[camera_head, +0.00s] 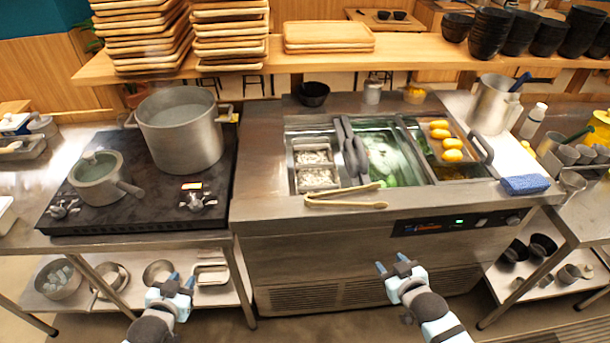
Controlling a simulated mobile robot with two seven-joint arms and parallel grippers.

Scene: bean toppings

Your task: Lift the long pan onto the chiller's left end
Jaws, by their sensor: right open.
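The chiller (262,190) is a steel counter with an open well in its top; its left end is bare brown metal. A long pan (462,170) lies across the right of the well, with several yellow pieces in it and a dark handle at its right. A small rectangular pan (211,274) sits on the shelf under the stove; I cannot tell which pan is meant. My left gripper (180,281) is open and empty in front of that shelf. My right gripper (392,263) is open and empty in front of the chiller, below its control panel.
Wooden tongs (345,194) lie on the chiller's front edge. Two small pans of white pieces (314,177) sit in the well. A large pot (180,130) stands on the stove. A black bowl (313,94) stands behind.

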